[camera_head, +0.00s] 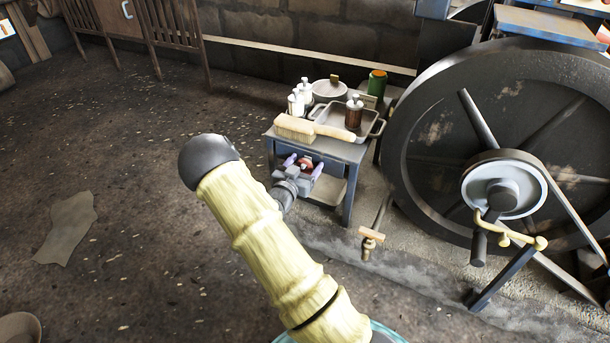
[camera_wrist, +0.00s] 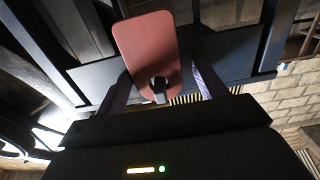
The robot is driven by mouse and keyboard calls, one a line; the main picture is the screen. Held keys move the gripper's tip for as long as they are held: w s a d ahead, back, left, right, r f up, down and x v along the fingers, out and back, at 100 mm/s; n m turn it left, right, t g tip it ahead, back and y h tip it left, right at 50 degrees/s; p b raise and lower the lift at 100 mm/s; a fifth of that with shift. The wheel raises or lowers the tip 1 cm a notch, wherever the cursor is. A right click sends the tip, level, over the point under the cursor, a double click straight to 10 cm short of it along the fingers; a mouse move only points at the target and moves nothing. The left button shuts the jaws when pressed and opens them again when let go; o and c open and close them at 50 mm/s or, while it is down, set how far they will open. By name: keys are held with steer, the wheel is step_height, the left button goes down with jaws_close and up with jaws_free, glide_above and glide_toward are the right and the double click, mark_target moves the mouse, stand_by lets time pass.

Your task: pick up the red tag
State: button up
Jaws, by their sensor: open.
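The red tag (camera_wrist: 146,42) is a flat red plate with rounded corners and a dark round fitting at its near end, seen close up in the wrist view. In the head view a small red patch of it (camera_head: 304,165) shows below the tabletop, partly hidden by my gripper. My gripper (camera_wrist: 162,74) is open, with one purple finger on each side of the tag's near end. I cannot tell whether either finger touches it. In the head view my gripper (camera_head: 301,168) is under the table's front edge.
A large flywheel (camera_head: 430,130) stands to the right. The floor at left is mostly clear.

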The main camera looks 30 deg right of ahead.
steer(key=shift+x, duration=0.95)
steer(key=c, duration=1.1)
steer(key=shift+o, duration=0.2)
steer(key=shift+r, duration=0.15)
steer(key=shift+r+p, duration=0.2)
steer(key=shift+p, duration=0.2)
steer(key=shift+s+a+r+p, duration=0.15)
steer(key=shift+a+p, duration=0.1)
steer(key=shift+p, duration=0.15)
steer(key=p+v, duration=0.5)
steer(key=v, duration=1.2)
steer(key=shift+s+a+f, duration=0.2)
steer(key=shift+s, duration=0.05)
